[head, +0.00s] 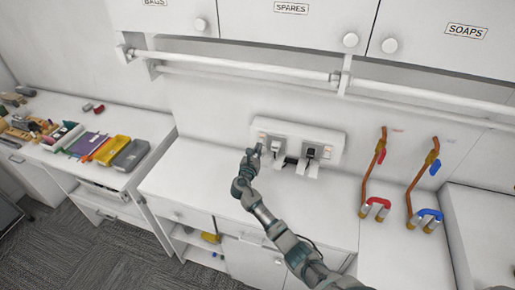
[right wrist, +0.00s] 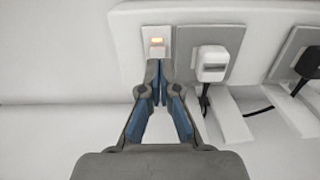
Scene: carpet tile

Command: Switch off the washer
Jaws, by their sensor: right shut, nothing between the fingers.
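A white socket panel (head: 325,134) is on the wall above the counter, and it fills the top of the right wrist view (right wrist: 140,15). At its left end is a small white switch (right wrist: 157,50) with an orange-lit indicator at its top. My right gripper (head: 256,151) is shut and empty, and its fingertips (right wrist: 157,68) are at the lower part of the switch; I cannot tell whether they touch it. Right of the switch, a white plug (right wrist: 211,64) sits in a grey socket, and a dark plug (right wrist: 309,64) sits in another. No washer label is readable. My left gripper is out of view.
Copper pipes with a red-handled valve (head: 380,153) and a blue-handled valve (head: 435,166) are at the right. A white rail (head: 240,68) runs under the wall cupboards. The counter (head: 185,180) is clear at left; another worktop (head: 60,105) holds several items.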

